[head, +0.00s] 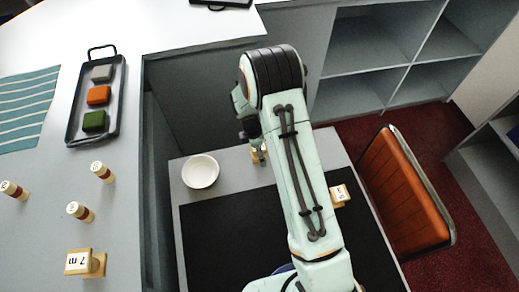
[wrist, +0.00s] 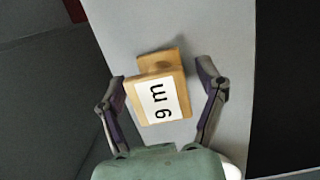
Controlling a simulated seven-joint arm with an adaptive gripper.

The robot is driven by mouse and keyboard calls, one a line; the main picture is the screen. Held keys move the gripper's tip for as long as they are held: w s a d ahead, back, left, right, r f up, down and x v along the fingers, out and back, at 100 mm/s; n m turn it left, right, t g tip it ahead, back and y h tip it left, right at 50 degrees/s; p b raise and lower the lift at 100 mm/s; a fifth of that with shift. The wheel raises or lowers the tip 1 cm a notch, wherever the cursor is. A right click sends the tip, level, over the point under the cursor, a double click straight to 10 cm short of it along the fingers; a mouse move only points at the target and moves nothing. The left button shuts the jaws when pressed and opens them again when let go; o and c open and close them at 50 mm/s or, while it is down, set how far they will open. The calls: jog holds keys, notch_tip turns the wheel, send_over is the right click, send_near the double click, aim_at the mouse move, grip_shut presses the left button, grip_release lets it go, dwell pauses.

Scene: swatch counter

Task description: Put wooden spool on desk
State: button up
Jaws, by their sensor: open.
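In the head view this spool (head: 257,156) is small and partly hidden by my gripper (head: 255,148), near the far edge of the low grey desk (head: 232,163). A second labelled spool (head: 340,195) shows right of my arm. A third, marked "7 m" (head: 86,263), stands on the counter at left.
A white bowl (head: 200,171) sits left of my gripper, beside a black mat (head: 225,225). The counter (head: 40,165) holds several small red-banded spools and a black tray (head: 70,128) of coloured blocks. An orange chair (head: 400,195) stands at right.

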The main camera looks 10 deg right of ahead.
jog(key=r, duration=0.3)
jog(key=a+r, duration=0.1)
jog(key=r, duration=0.7)
jog(key=shift+a+r, duration=0.2)
jog(key=shift+a, duration=0.15)
jog(key=s+r+m+y, duration=0.2)
jog(key=s+r+m, duration=1)
jog(key=s, duration=0.5)
jog(key=s+m, duration=0.4)
jog(key=s, duration=0.6)
jog(key=shift+a+r+m+y, duration=0.3)
jog(key=shift+a+m, duration=0.05)
jog(key=shift+m, duration=0.05)
jog(key=shift+w, duration=0.1)
dwell(3.4)
